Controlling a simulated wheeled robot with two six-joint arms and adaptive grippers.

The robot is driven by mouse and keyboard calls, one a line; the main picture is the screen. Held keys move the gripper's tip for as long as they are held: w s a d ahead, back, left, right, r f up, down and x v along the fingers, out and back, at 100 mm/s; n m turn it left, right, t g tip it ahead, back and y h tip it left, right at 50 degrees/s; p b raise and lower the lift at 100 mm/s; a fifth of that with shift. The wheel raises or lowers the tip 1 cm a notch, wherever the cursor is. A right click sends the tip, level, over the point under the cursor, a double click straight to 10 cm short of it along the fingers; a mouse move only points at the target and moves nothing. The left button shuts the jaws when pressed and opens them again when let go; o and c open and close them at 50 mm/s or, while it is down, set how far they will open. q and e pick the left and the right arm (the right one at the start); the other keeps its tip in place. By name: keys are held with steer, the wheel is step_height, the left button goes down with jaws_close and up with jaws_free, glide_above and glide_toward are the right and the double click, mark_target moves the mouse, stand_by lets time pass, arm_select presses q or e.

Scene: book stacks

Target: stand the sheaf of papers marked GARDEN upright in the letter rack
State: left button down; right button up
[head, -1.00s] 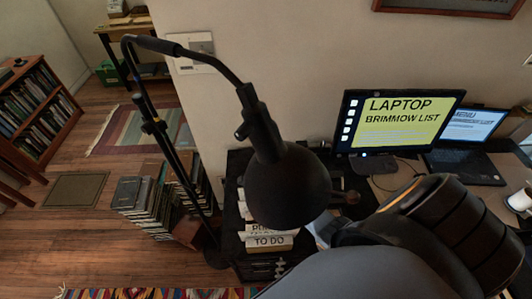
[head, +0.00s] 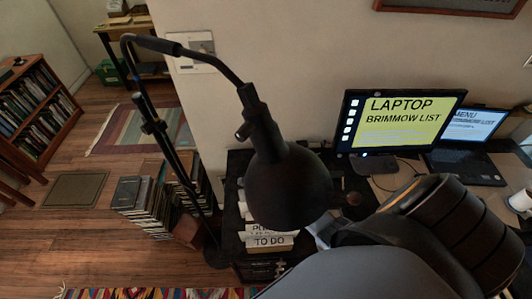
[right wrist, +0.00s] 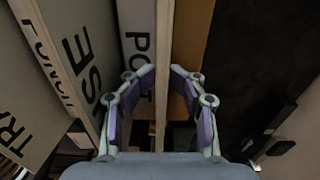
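In the head view, labelled paper fronts, one reading TO DO (head: 269,241), show below the black lamp shade (head: 288,190). The lamp hides much of that spot, and the letter rack cannot be made out clearly. My left gripper is out of view.
The lamp's dark stand (head: 165,135) rises left of the desk. A monitor (head: 400,125) and a laptop (head: 470,150) stand at the right, with a white mug (head: 520,200) at the edge. Stacked books (head: 140,195) stand on the floor at the left.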

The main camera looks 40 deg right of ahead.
steer(key=shift+s+f, duration=0.1)
steer(key=shift+r, duration=0.25)
step_height(320, 180, up, 12)
steer(key=shift+f, duration=0.15)
stand_by(0.6)
